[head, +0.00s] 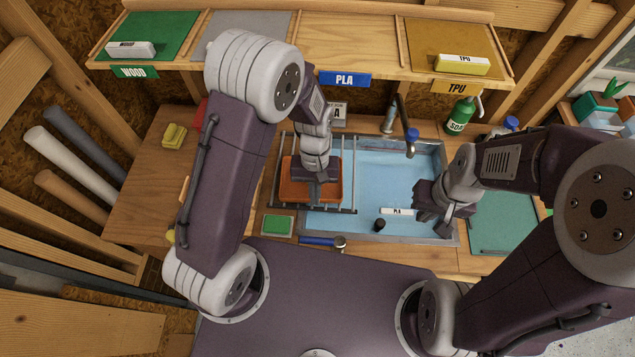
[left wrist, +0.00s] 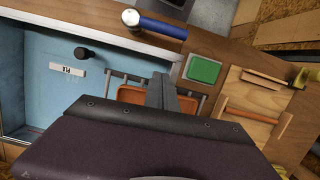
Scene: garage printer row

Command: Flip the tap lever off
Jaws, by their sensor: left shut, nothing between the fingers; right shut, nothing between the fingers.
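A lever with a blue handle (head: 318,241) and a round metal hub (head: 340,242) lies along the front edge of the sink, its handle pointing left. It also shows in the left wrist view (left wrist: 163,28), hub to the left. I cannot tell whether water runs. My left gripper (head: 316,190) is shut and empty above the orange tray (head: 297,190), behind the lever and apart from it. My right gripper (head: 428,214) is shut and empty over the sink's right side.
A wire rack (head: 354,165) spans the sink's left side under the tray. A black plug-like piece (head: 379,225) and a white label (head: 397,211) are in the sink. A green sponge (head: 278,224) lies left of the lever. A green soap bottle (head: 460,115) stands at the back right.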

